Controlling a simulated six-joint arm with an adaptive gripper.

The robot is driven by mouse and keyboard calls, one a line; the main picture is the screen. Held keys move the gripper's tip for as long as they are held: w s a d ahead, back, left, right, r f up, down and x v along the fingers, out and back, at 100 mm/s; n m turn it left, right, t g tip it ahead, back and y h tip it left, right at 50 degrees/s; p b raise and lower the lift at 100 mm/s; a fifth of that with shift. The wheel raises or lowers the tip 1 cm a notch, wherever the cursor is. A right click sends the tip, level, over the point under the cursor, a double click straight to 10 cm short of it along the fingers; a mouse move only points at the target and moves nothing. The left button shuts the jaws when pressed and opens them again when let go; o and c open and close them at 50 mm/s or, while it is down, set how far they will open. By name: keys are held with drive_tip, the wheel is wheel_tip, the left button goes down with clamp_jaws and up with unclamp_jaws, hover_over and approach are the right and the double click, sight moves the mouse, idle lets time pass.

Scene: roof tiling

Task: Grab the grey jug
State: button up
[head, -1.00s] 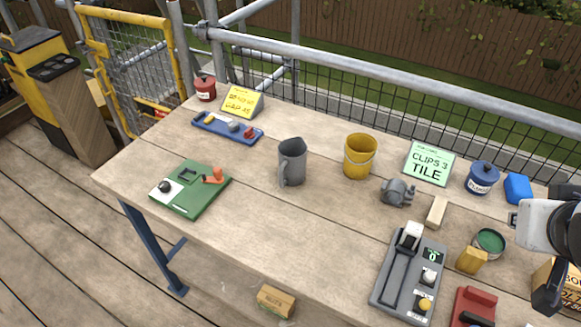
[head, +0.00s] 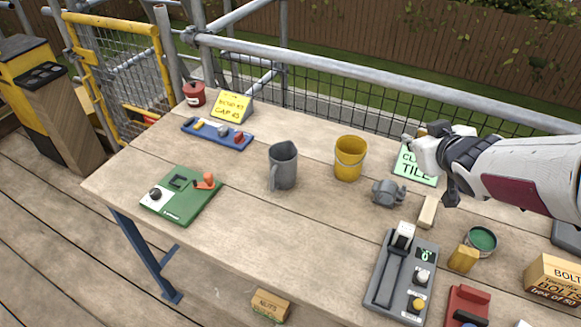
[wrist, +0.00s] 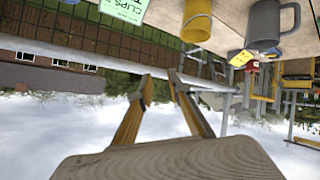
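The grey jug (head: 284,166) stands upright near the middle of the table, its handle toward the lower left in the head view. It also shows at the top right of the wrist view (wrist: 264,24), upside down in that picture. My gripper (wrist: 160,84) has its two fingers apart with nothing between them. In the head view my arm reaches in from the right, its end near the green sign, right of the jug and well apart from it. The fingertips are hard to make out there.
A green sign (head: 412,172) is partly hidden by my arm. A blue tray (head: 217,135) and green board (head: 181,196) lie left. Table in front of the jug is clear.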

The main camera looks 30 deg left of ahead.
drive_tip(key=a+f+n+g+y, duration=0.1)
drive_tip(key=a+f+n+y, duration=0.1)
drive_tip(key=a+f, duration=0.35)
drive_tip(key=a+f+n+g+y, duration=0.2)
drive_tip(key=a, duration=0.6)
drive_tip(key=n+g+y, duration=0.3)
drive_tip(key=g+y, duration=0.1)
drive_tip(key=g, duration=0.2)
approach(272, 177)
drive_tip(key=shift+w+a+f, duration=0.15)
drive_tip(key=shift+a+f, duration=0.45)
drive_tip(key=shift+w+a+f, duration=0.15)
drive_tip(key=shift+a+f, duration=0.45)
drive_tip(key=shift+a, duration=0.1)
drive_tip(key=shift+x, duration=1.2)
drive_tip(key=shift+a+f, duration=0.1)
drive_tip(key=shift+x, duration=2.5)
